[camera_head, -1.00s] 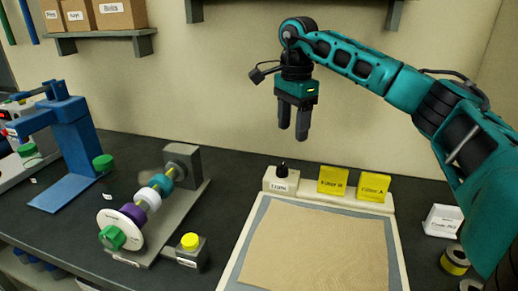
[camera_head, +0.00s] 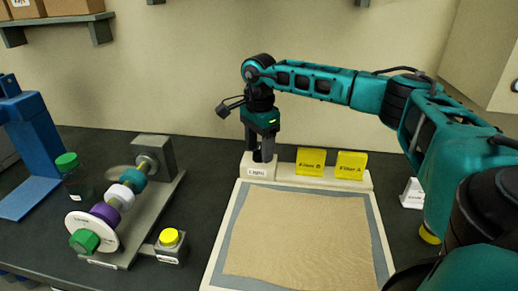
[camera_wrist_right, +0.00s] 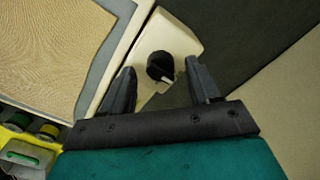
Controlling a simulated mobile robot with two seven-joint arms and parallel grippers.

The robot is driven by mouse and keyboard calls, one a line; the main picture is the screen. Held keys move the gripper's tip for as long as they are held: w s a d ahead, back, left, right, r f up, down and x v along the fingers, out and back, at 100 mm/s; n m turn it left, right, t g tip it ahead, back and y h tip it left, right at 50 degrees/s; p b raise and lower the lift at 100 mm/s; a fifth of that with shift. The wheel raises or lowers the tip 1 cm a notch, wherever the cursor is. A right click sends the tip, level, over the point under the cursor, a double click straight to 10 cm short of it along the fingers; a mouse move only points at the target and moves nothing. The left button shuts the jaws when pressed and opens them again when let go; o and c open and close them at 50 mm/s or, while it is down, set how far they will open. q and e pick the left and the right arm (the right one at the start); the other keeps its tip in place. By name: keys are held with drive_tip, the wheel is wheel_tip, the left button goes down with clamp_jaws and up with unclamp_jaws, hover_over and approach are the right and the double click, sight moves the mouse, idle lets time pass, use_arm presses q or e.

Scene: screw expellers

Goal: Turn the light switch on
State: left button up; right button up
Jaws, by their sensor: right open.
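The light switch is a black knob (camera_wrist_right: 161,66) on a cream block labelled "Lights" (camera_head: 258,171) at the back left corner of the light panel (camera_head: 228,230). In the wrist view the knob has a white pointer mark. My right gripper (camera_head: 262,158) points down over the switch, with its fingers hiding most of the knob in the head view. In the wrist view the open fingers (camera_wrist_right: 160,82) stand on either side of the knob, with gaps visible, and do not grip it. My left gripper is not in view.
Two yellow filter blocks (camera_head: 310,161) (camera_head: 351,165) stand right of the switch. A tan sheet (camera_head: 300,235) lies on the panel. A screw expeller (camera_head: 120,200), a yellow button (camera_head: 169,237) and a blue stand (camera_head: 28,145) are to the left.

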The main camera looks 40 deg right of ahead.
drive_tip(key=shift+f, duration=0.45)
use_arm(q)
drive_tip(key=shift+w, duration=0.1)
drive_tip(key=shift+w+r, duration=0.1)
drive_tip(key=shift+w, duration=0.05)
use_arm(e)
drive_tip(key=shift+c, duration=0.2)
drive_tip(key=c, duration=1)
